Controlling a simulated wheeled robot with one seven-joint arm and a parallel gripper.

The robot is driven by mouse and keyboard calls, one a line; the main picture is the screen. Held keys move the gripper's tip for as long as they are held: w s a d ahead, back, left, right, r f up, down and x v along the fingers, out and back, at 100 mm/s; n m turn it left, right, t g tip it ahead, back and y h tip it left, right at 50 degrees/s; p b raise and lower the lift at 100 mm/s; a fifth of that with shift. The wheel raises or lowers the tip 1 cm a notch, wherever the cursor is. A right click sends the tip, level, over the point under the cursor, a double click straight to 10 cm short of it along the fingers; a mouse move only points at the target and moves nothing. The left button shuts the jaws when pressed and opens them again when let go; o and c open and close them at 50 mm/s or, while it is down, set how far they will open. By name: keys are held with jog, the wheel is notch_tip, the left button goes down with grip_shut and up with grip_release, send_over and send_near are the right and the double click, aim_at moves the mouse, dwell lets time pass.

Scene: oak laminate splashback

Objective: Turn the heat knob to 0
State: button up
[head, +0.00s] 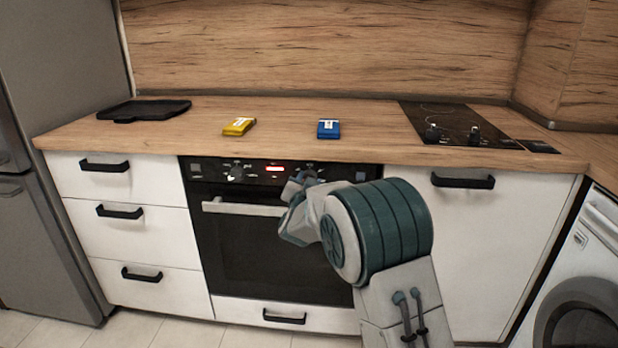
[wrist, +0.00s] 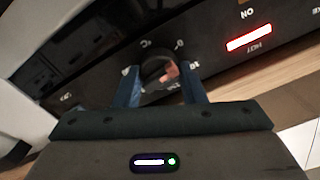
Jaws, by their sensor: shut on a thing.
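The oven's control panel (head: 267,170) has a knob at its left and one at its right, with a lit red display between them. My gripper (head: 303,180) is at the right-hand knob and largely covers it in the head view. In the wrist view the dark round heat knob (wrist: 157,68) sits between the two blue fingers of my gripper (wrist: 163,82), which are shut on its sides. Its face has a pinkish-red mark. Small white markings surround it, partly hidden by the fingers, so I cannot read its setting.
The left oven knob (head: 236,174) is free. The oven door handle (head: 243,208) runs just below the panel. A yellow packet (head: 239,127) and a blue packet (head: 328,129) lie on the wooden counter (head: 285,130). The black cooktop (head: 455,122) at right has knobs of its own.

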jog(key=shift+a+n+p, duration=0.1)
jog(key=shift+n+p, duration=0.3)
jog(key=shift+n, duration=0.5)
jog(key=o, duration=1)
jog(key=shift+s, duration=0.1)
jog(key=s+p, duration=0.1)
jog(key=s, duration=1.2)
jog(key=shift+s+a, duration=0.2)
jog(key=shift+s, duration=0.15)
